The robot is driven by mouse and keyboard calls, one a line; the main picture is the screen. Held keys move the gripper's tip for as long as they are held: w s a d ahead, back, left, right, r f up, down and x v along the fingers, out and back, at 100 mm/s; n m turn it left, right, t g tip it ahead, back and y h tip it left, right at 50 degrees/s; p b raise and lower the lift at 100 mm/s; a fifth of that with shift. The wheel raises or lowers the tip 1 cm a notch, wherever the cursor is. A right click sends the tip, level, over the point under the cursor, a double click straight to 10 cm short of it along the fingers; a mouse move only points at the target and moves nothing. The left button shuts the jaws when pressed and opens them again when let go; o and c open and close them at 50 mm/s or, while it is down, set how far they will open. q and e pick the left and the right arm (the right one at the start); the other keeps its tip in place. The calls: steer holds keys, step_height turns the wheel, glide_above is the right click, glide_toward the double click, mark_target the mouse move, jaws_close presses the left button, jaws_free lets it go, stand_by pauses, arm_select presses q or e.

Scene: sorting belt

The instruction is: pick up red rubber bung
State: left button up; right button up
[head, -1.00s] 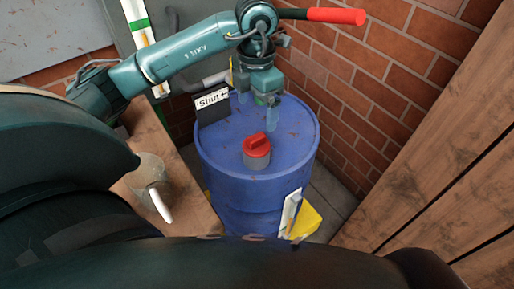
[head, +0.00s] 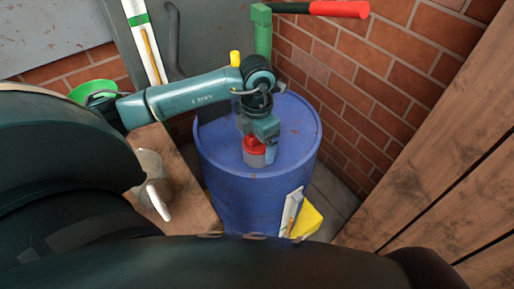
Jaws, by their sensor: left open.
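The red rubber bung (head: 252,143) sits on a short grey neck (head: 255,160) on top of the blue drum (head: 213,150). My left gripper (head: 259,143) is open and right at the bung, with its fingers pointing down. One finger shows at the bung's right side. The gripper hides part of the bung, and I cannot tell whether the fingers touch it. My right gripper is not in view.
A green pipe (head: 263,35) with a red handle (head: 339,9) rises behind the drum. A brick wall (head: 400,80) and wooden boards (head: 440,150) close the right. A jar (head: 150,172) stands on the wooden bench (head: 186,190) at left. A yellow object (head: 308,219) is at the drum's front.

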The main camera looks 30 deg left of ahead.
arm_select(q)
steer(key=shift+f, duration=0.7)
steer(key=shift+c, duration=0.5)
steer(key=c, duration=1)
steer(key=shift+o, duration=0.2)
steer(key=shift+r, duration=0.1)
